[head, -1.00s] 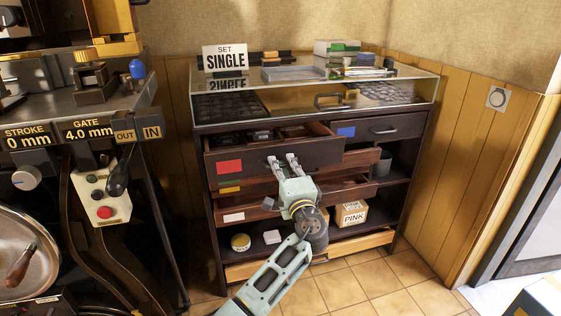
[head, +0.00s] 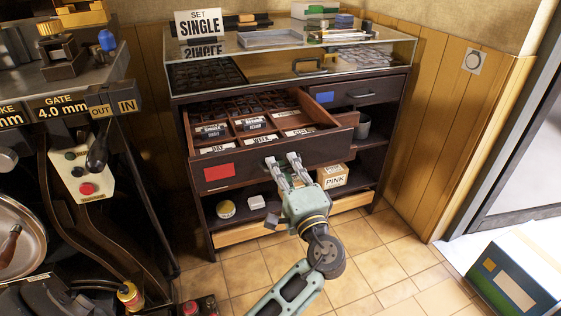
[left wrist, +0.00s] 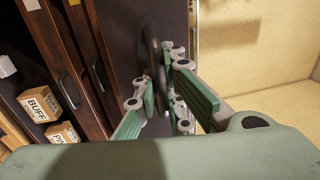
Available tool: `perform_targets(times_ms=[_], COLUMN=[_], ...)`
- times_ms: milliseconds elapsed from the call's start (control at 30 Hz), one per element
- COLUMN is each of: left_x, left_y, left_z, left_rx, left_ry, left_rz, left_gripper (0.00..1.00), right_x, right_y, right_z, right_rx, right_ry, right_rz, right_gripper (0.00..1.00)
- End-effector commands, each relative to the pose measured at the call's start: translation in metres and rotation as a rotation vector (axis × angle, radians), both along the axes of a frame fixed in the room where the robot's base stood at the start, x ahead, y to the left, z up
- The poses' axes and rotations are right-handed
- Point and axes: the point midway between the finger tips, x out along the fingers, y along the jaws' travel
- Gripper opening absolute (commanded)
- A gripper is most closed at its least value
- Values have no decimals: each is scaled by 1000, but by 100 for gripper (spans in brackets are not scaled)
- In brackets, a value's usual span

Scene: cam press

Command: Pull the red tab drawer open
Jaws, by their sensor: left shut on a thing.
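The red tab drawer (head: 255,168) is a dark wooden drawer with a red tab (head: 219,171) on its front. It stands well out of the cabinet, and its labelled compartments (head: 243,127) show from above. My left gripper (head: 283,163) is at the middle of the drawer front, shut on its handle. In the left wrist view the dark bar handle (left wrist: 153,55) runs between the green-padded fingers (left wrist: 160,105). In the head view the fingers hide the handle. My right gripper is not in view.
A blue tab drawer (head: 375,92) is shut at the upper right. A glass case (head: 300,65) tops the cabinet. Below the open drawer are a PINK box (head: 332,176) and a round tub (head: 226,209). The press (head: 75,90) stands left, a dark green box (head: 515,285) lower right.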

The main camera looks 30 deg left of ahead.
Motion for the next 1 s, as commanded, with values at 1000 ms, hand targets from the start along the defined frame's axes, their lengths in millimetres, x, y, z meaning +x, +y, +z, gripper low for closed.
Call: perform_targets(times_ms=[1000], left_x=[-22], left_y=[-28], left_z=[-8], left_rx=[-3], left_ry=[3], left_rz=[-3], left_gripper=[18], right_x=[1], right_y=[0], right_z=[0], right_rx=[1], right_ry=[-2], right_rz=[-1], right_gripper=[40])
